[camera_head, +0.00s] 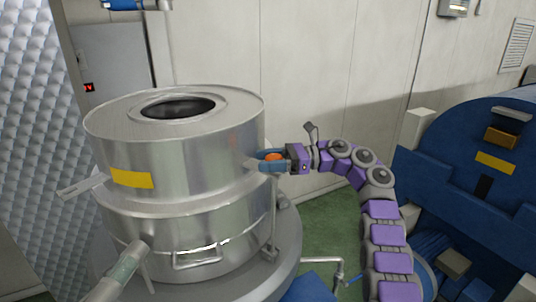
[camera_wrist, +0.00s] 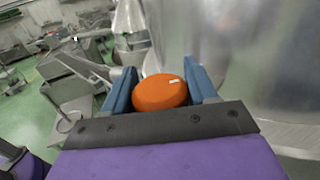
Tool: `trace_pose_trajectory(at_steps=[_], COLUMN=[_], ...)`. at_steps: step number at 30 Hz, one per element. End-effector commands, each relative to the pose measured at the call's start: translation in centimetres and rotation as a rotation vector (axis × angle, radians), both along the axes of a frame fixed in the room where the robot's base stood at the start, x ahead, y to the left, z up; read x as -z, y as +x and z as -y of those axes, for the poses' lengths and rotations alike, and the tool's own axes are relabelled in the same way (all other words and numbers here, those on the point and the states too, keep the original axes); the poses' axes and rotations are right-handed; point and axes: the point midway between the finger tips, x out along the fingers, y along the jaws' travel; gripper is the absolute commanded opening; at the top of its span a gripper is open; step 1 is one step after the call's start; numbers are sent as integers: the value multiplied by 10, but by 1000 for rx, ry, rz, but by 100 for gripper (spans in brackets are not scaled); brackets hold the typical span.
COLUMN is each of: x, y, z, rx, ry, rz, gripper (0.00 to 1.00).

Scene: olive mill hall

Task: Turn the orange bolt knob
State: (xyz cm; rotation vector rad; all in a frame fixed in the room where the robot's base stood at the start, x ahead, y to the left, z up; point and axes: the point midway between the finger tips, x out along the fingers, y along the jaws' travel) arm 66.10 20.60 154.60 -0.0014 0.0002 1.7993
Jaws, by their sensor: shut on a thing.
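In the head view the knob (camera_head: 274,157) shows as a small orange patch at the right side of the steel vessel (camera_head: 180,206). My gripper (camera_wrist: 163,82) is shut on the knob, with one blue finger on its left side and one on its right. In the head view my gripper (camera_head: 270,160) reaches the vessel's side from the right. The bolt behind the knob is hidden.
A steel outlet pipe (camera_head: 118,272) sticks out at the vessel's lower left. A blue machine (camera_head: 470,160) stands on the right. Green floor (camera_head: 330,222) shows between it and the vessel. A pale panelled wall (camera_head: 310,60) is behind.

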Motion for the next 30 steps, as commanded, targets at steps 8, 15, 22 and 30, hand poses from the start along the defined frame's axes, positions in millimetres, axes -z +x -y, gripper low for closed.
trace_pose_trajectory(at_steps=[8, 15, 22, 30], x=[3, 3, 3, 1], y=[1, 0, 0, -1], z=[0, 0, 1, 1], rx=[-25, -30, -30, -29], ry=[-4, -4, -3, -1], rz=[-6, -5, -5, -2], gripper=[26, 26, 26, 78])
